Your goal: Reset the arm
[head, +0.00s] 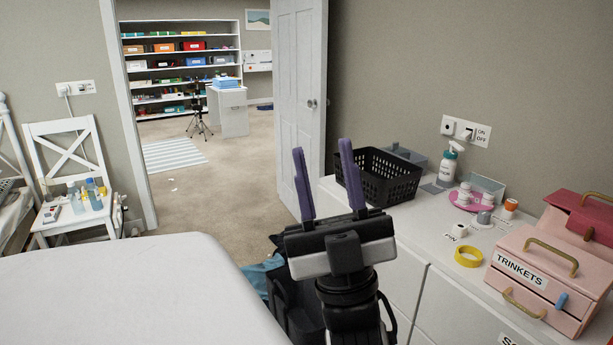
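My gripper (327,178) is raised in the middle of the head view, its two purple fingers pointing up. The fingers are apart with nothing between them. Part of my black arm shows below the gripper. The gripper appears in front of the left end of a white dresser (408,259); whether it touches anything cannot be told, but no contact shows.
A black basket (376,178), a yellow ring (468,257) and a pink trinkets box (535,275) are on the dresser. A bed (140,290) fills the lower left. A white chair (66,145) holds bottles. Carpet (215,195) is mostly clear through the open door (299,95).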

